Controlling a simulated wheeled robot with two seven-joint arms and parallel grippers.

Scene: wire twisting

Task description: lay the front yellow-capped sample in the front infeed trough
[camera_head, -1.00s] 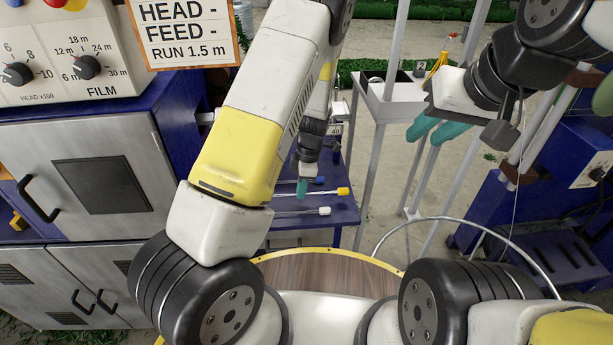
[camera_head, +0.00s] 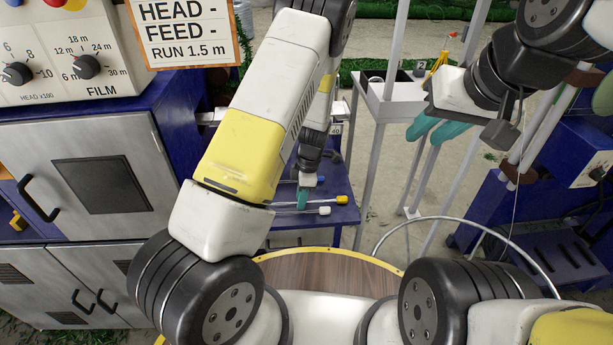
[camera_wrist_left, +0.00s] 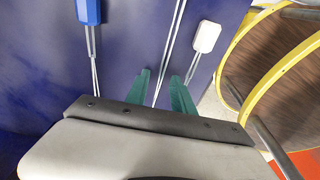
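The yellow-capped sample (camera_head: 341,199) lies on the blue table between a blue-capped sample (camera_head: 318,179) and a white-capped sample (camera_head: 323,210). My left gripper (camera_head: 303,198) has teal fingers and is low over the sample wires. In the left wrist view its fingers (camera_wrist_left: 161,92) are apart, with a thin double wire (camera_wrist_left: 170,45) running between them. That wire's cap is outside the wrist view. The blue cap (camera_wrist_left: 88,11) and the white cap (camera_wrist_left: 206,37) lie either side. My right gripper (camera_head: 436,131) is open and empty, away from the table. I cannot make out the front infeed trough for certain.
A light grey tray on posts (camera_head: 396,92) stands beyond the table, with a small label 2 near it. The blue table (camera_head: 340,224) is clear at its front. A round wooden top with a yellow rim (camera_head: 325,272) is nearer me. A control cabinet (camera_head: 85,165) stands at left.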

